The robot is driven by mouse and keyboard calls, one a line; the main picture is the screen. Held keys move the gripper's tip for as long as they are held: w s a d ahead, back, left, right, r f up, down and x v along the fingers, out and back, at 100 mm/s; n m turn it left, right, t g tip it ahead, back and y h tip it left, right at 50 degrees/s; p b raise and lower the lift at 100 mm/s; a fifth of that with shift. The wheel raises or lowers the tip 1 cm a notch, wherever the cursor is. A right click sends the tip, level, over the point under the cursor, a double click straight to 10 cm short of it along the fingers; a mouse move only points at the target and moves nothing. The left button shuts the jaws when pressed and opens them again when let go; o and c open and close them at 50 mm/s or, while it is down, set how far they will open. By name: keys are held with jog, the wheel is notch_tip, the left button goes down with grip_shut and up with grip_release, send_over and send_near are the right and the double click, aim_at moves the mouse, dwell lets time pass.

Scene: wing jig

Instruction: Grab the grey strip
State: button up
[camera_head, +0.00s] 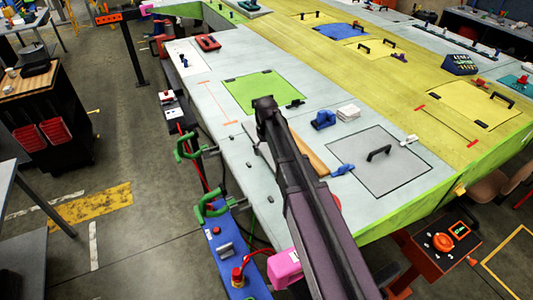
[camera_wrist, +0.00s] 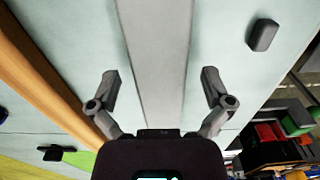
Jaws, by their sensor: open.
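The grey strip (camera_wrist: 157,50) runs down the middle of the wrist view, lying flat on the pale table top. My gripper (camera_wrist: 160,84) is open, with one finger on each side of the strip and a gap between each finger and the strip's edges. From this view I cannot tell the height of the fingertips over the table. In the head view my arm covers most of the strip, and only a grey piece (camera_head: 263,150) shows beside it. The fingers are hidden there.
A brown wooden strip (camera_wrist: 45,72) lies left of the grey strip in the wrist view. A dark grey block (camera_wrist: 262,35) sits to the right. In the head view, a blue tool (camera_head: 323,120) and a handled grey panel (camera_head: 395,175) lie right of my arm. Green clamps (camera_head: 208,208) line the table edge.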

jog(key=c, duration=1.3)
jog(key=shift+r, duration=0.15)
notch_tip(320, 180, up, 3)
jog(key=p, duration=0.3)
jog(key=s, duration=0.5)
jog(key=s+d+r+p, duration=0.1)
jog(key=s, duration=0.3)
jog(key=s+d+p, duration=0.1)
jog(key=s, duration=0.4)
jog(key=shift+s+r, duration=0.3)
jog(key=shift+s+d, duration=0.15)
jog(key=shift+s, duration=0.5)
